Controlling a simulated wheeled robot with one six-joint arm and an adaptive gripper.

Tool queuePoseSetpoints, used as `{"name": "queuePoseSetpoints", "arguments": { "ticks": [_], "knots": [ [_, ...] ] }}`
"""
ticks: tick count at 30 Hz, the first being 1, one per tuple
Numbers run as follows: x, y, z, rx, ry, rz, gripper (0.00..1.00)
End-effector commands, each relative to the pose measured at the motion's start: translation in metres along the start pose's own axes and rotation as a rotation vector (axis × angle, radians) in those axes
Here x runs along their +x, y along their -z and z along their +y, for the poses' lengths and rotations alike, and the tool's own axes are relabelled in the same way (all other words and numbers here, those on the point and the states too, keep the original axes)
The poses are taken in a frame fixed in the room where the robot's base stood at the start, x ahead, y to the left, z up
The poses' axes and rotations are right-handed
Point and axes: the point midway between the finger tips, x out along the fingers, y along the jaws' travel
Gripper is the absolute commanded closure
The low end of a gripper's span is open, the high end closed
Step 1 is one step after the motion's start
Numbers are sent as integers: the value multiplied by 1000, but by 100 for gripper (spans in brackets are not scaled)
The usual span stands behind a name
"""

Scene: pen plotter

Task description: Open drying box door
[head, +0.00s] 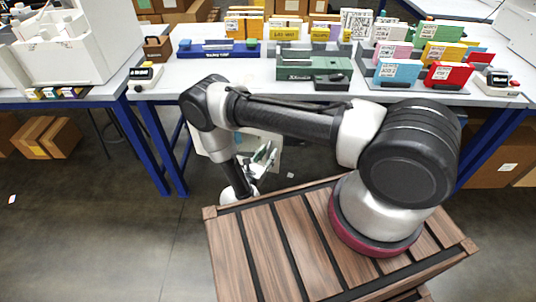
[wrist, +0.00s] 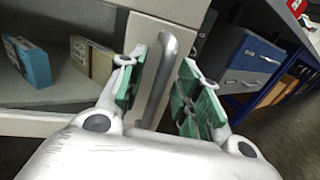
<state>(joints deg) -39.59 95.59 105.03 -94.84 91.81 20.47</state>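The drying box (wrist: 62,118) is a pale cabinet in the wrist view, with a blue item (wrist: 30,62) and a tan item (wrist: 92,60) visible inside or behind a clear panel; I cannot tell which. Its grey bar handle (wrist: 168,72) stands upright on the pale front. My gripper (wrist: 163,88) is open, its green-padded fingers on either side of the handle, with gaps visible.
Blue drawers (wrist: 248,62) stand to the right of the box in the wrist view. Above, a white table (head: 160,92) with blue legs (head: 140,140) holds card racks and devices. Cardboard boxes (head: 58,138) lie at left. The grey floor (head: 110,220) is mostly clear.

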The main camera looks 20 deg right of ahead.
Motion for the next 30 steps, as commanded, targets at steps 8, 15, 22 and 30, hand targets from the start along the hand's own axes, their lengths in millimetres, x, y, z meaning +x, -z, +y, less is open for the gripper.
{"name": "queuePoseSetpoints", "arguments": {
  "ticks": [8,15,22,30],
  "knots": [
    [5,0,0,0,-1,0,66],
    [5,0,0,0,0,0,100],
    [4,0,0,0,0,0,100],
    [-14,0,0,0,45,0,100]
  ]
}}
